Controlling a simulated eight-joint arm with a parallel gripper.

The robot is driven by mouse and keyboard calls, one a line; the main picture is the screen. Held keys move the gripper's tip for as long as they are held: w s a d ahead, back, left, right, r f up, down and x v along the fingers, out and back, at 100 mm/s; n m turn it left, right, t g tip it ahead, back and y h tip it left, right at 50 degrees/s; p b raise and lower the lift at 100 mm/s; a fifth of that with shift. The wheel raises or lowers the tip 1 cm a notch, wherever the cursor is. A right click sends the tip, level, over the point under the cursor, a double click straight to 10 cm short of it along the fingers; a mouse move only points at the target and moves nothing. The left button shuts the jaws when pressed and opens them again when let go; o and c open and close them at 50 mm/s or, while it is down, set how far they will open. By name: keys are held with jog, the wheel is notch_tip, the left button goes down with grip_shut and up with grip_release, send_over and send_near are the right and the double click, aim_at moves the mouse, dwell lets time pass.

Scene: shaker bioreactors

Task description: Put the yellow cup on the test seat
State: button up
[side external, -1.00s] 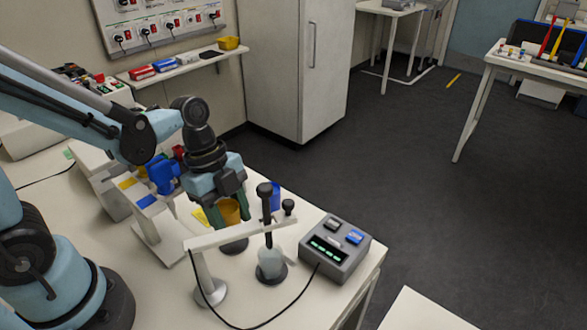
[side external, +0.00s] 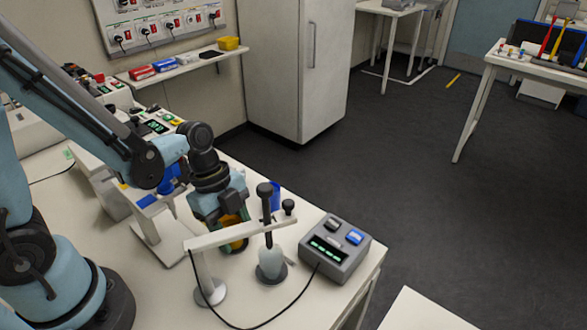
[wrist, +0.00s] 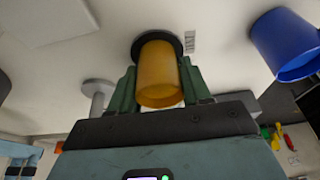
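The yellow cup (wrist: 158,78) is upright between the two green fingers of my gripper (wrist: 158,85) in the wrist view. The fingers lie close against both its sides, and I see no clear gap. The cup's base is at a round black seat (wrist: 137,48) on the white table; I cannot tell for certain whether it rests on it. In the side view my gripper (side external: 232,236) is low over this seat, behind a white bracket, with only a little of the cup (side external: 236,244) showing.
A white bracket (side external: 228,238) with a black-knobbed plunger (side external: 266,205) stands just in front of my gripper. A blue cup (wrist: 285,42) is to the right in the wrist view. A grey display box (side external: 336,248) sits near the table edge, with a cable running from it.

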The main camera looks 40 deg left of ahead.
jog(key=o, duration=0.4)
jog(key=shift+r, duration=0.15)
jog(key=d+v, duration=0.2)
jog(key=v, duration=0.9)
jog(key=shift+r, duration=0.7)
jog(key=shift+a, duration=0.15)
jog(key=shift+f, duration=3.4)
jog(key=shift+x, duration=2.7)
